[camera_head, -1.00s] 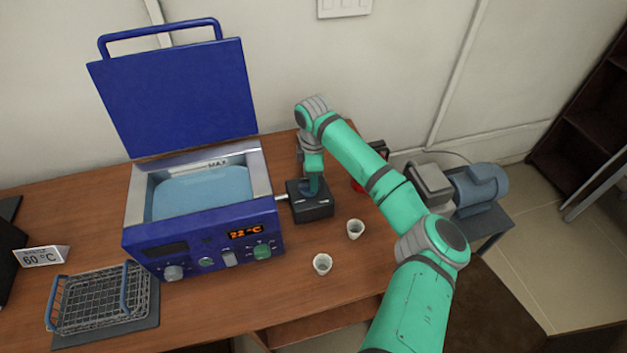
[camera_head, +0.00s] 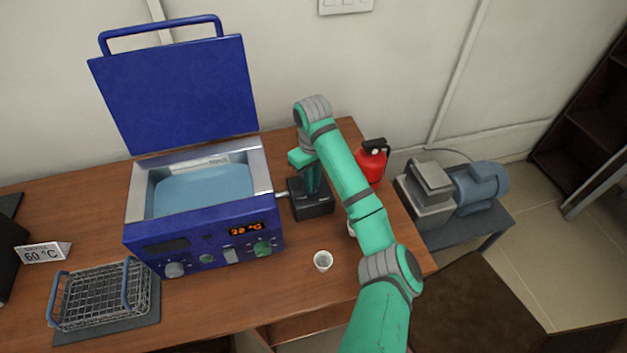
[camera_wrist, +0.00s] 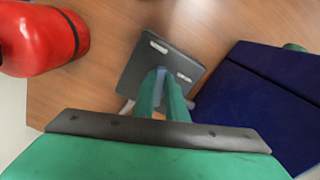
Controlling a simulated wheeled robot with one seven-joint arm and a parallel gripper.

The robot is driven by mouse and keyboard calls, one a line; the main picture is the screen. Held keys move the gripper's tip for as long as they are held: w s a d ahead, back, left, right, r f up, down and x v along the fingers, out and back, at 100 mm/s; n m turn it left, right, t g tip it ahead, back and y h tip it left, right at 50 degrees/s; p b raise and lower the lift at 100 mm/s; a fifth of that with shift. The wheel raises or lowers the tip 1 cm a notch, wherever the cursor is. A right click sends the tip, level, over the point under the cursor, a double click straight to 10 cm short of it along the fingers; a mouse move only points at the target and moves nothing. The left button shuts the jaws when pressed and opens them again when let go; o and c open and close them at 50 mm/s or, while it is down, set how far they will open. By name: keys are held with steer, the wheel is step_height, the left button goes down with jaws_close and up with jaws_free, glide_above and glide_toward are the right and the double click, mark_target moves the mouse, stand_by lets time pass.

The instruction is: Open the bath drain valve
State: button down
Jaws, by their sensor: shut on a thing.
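The blue water bath (camera_head: 205,238) stands on the wooden table with its lid (camera_head: 175,95) raised and pale blue water (camera_head: 205,190) inside. A dark valve box (camera_head: 313,208) sits at its right side, joined to it by a short pipe (camera_head: 281,194). My gripper (camera_head: 311,192) points down onto the top of this box. In the wrist view my gripper's fingers (camera_wrist: 161,82) are closed on a narrow blue-grey valve handle (camera_wrist: 160,73) above the dark box (camera_wrist: 150,55), which bears two pale marks. The fingers hide most of the handle.
A red jug (camera_head: 372,163) stands behind my arm at the right. A white cup (camera_head: 323,261) is in front of the box; another is mostly hidden by my arm. A wire basket (camera_head: 100,297) and a 60 °C sign (camera_head: 43,252) are at left.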

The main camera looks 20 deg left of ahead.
steer(key=shift+s+a+m, duration=0.1)
steer(key=shift+a+m, duration=0.1)
steer(key=shift+m, duration=2)
steer(key=c, duration=1.8)
jaws_free()
step_height(320, 180, up, 11)
